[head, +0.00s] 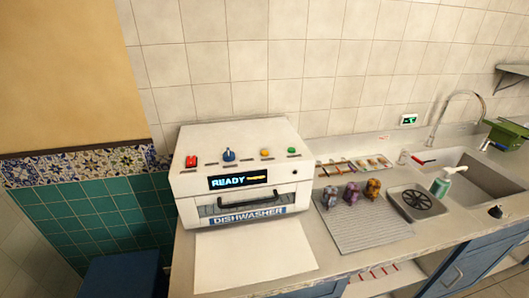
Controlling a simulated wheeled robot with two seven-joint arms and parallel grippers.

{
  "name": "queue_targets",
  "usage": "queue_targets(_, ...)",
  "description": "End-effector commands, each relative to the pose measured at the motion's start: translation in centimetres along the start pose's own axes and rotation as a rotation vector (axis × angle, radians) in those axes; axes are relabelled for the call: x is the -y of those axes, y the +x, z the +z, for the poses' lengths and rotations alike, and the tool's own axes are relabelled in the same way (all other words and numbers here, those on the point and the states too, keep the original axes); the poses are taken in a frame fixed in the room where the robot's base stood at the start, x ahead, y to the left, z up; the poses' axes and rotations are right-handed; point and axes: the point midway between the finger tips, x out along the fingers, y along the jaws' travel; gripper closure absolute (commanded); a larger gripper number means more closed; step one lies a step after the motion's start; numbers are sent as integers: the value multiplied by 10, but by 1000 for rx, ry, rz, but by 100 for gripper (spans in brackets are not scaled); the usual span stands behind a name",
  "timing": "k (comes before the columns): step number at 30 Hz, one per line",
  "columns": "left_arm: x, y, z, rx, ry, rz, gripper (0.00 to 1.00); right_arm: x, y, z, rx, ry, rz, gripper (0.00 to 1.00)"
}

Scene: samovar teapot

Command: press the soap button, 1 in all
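The white countertop dishwasher (190,186) stands on the counter, left of centre in the head view. Its display (238,180) reads READY. Along its top are a red button (191,161), a blue knob (229,156), a yellow-orange button (265,153) and a green button (291,151). No soap label is legible on any of them, so I cannot tell which one is the soap button. The door below the display, with a dark handle, appears shut. Neither of my grippers is in view.
A bare white panel (250,262) lies before the dishwasher. To its right are a grey ribbed mat (362,232) with three small figured cups, a black round drain grate (417,200), a green pump bottle (441,184), a sink (475,178) and a faucet (440,120).

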Motion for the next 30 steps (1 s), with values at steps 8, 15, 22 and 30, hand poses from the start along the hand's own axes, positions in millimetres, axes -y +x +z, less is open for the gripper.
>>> queue_targets(8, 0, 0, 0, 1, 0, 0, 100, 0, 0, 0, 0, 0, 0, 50)
queue_targets(15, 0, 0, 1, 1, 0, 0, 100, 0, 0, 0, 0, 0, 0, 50)
queue_targets(22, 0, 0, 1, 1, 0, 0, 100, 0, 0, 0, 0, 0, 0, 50)
queue_targets(30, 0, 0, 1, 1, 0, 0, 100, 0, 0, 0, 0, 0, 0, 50)
